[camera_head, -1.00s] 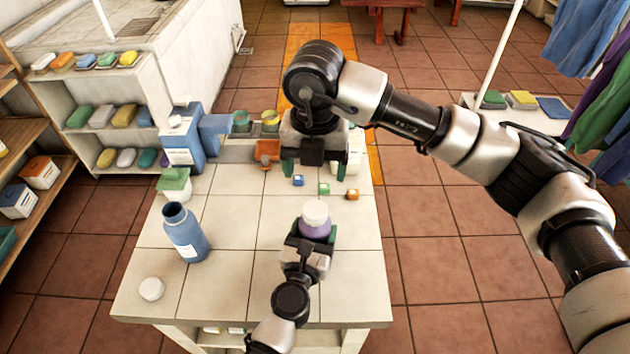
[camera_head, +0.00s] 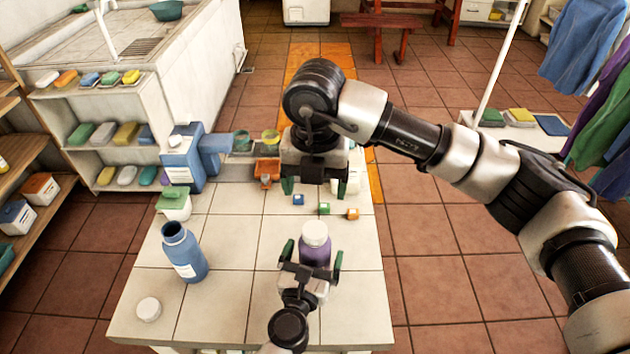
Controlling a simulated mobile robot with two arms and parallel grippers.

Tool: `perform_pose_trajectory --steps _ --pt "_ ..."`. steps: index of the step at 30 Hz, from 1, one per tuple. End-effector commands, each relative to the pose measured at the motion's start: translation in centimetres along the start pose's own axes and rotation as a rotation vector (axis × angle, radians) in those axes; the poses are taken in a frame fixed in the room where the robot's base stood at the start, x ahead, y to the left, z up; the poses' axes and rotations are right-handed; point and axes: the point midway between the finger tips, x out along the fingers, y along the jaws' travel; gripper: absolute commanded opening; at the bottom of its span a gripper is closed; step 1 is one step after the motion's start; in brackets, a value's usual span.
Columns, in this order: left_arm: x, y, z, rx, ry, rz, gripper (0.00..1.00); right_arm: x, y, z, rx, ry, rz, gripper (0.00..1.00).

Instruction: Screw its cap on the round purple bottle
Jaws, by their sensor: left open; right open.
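The round purple bottle (camera_head: 315,252) stands upright on the tiled table. A white cap (camera_head: 314,233) sits on its top; I cannot tell whether it is tight. My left gripper (camera_head: 310,256) is open, its green-tipped fingers on either side of the bottle's near part. My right gripper (camera_head: 315,186) is open and empty above the table's far part, beyond the bottle and pointing down. Another white cap (camera_head: 148,309) lies at the table's near left, beside the open blue bottle (camera_head: 184,252).
A green-lidded jar (camera_head: 173,203) and a large blue jug (camera_head: 185,157) stand at the left. The table's middle left is clear.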

Motion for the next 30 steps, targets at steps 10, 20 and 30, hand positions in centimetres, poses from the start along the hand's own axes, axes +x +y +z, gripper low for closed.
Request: perform_pose_trajectory --steps 10,20,30 --pt "-6.9 0.0 -0.4 0.000 0.004 -0.001 0.99 1.6 0.0 0.0 0.000 0.000 0.000 0.78" --pt "-9.8 0.0 -0.1 0.000 0.002 0.000 0.99 2.2 0.0 0.0 0.000 0.000 0.000 0.78" --pt "-9.8 0.0 -0.1 0.001 0.002 0.000 0.99 2.2 0.0 0.0 0.000 0.000 0.000 0.78"
